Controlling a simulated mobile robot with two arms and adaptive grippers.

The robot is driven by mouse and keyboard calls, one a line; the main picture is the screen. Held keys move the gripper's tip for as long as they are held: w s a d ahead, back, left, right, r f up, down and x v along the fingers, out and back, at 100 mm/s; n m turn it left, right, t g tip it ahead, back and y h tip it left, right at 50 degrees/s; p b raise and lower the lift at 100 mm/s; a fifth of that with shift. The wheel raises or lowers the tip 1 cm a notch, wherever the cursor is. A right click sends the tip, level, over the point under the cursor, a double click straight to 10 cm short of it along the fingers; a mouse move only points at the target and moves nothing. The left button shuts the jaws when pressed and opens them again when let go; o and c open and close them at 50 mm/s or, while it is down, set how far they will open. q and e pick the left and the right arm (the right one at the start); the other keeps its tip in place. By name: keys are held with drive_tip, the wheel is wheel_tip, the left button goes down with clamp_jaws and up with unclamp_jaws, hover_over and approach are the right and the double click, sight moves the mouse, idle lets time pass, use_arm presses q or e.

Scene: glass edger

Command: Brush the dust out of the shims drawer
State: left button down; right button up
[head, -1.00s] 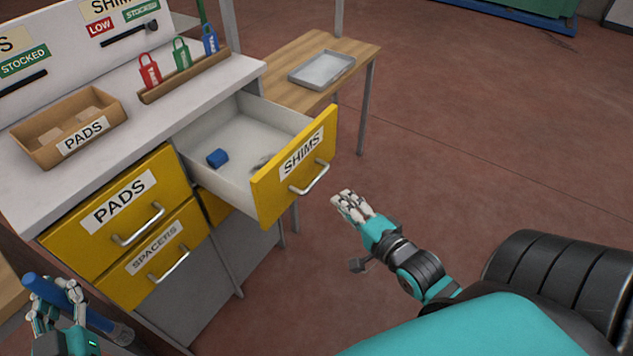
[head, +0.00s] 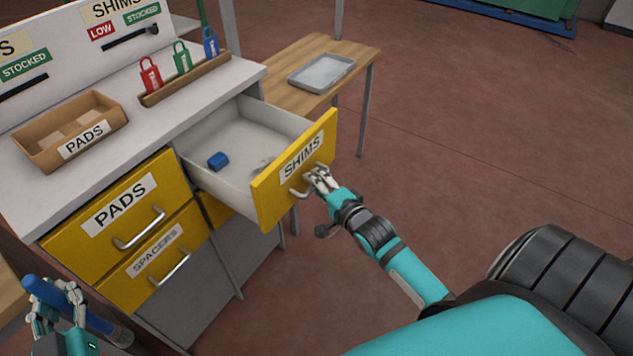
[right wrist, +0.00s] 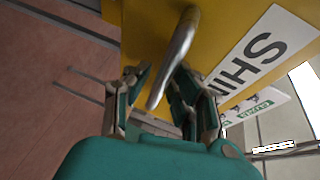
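The shims drawer (head: 262,194) is pulled open, its yellow front facing me. Inside on its pale floor lie a blue block (head: 218,161) and a small grey patch (head: 263,164), partly hidden by the front, which I cannot make out. My right gripper (head: 318,180) is at the drawer's handle (head: 299,191). In the right wrist view its fingers (right wrist: 160,85) stand apart, one on each side of the handle bar (right wrist: 176,58). My left gripper (head: 57,293), at the lower left, is closed around a blue-handled tool (head: 100,322), probably the brush; its end is near the picture's bottom.
The closed pads drawer (head: 75,226) and spacers drawer (head: 190,241) are left of the open one. On the worktop stand a cardboard pads box (head: 30,142) and red, green and blue tags in a wooden rail (head: 190,80). A grey tray (head: 322,69) lies on the wooden table behind.

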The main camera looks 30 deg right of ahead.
clamp_jaws()
